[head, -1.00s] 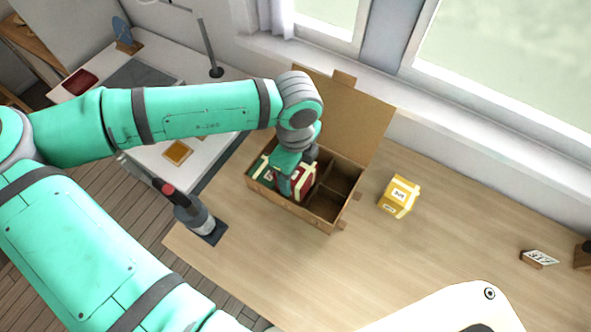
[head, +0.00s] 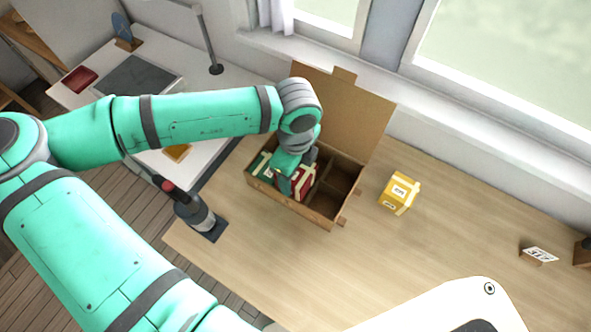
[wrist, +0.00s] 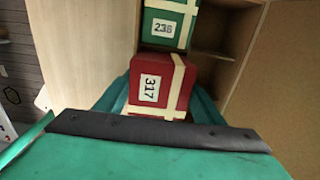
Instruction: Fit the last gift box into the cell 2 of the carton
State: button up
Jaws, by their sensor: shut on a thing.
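My gripper (head: 294,181) is shut on a red gift box (head: 306,181) with cream ribbon. The red box, labelled 317, also shows between the fingers in the wrist view (wrist: 152,88). In the head view it is over or partly inside the open brown carton (head: 288,207), left of the middle; I cannot tell how deep it sits. A green gift box (head: 259,165), labelled 236, stands in the carton at its left end and also shows beyond the red box in the wrist view (wrist: 166,25). The right-hand cells look empty. My wrist hides part of the carton's back left.
A yellow gift box (head: 398,193) stands on the table right of the carton. The carton's lid (head: 345,110) stands open towards the window.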

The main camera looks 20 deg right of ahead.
jog(key=shift+f, duration=0.55)
jog(key=shift+w, duration=0.1)
jog(key=o, duration=1.3)
jog(key=shift+o, duration=0.7)
jog(key=shift+o, duration=1.4)
jog(key=shift+r, duration=4)
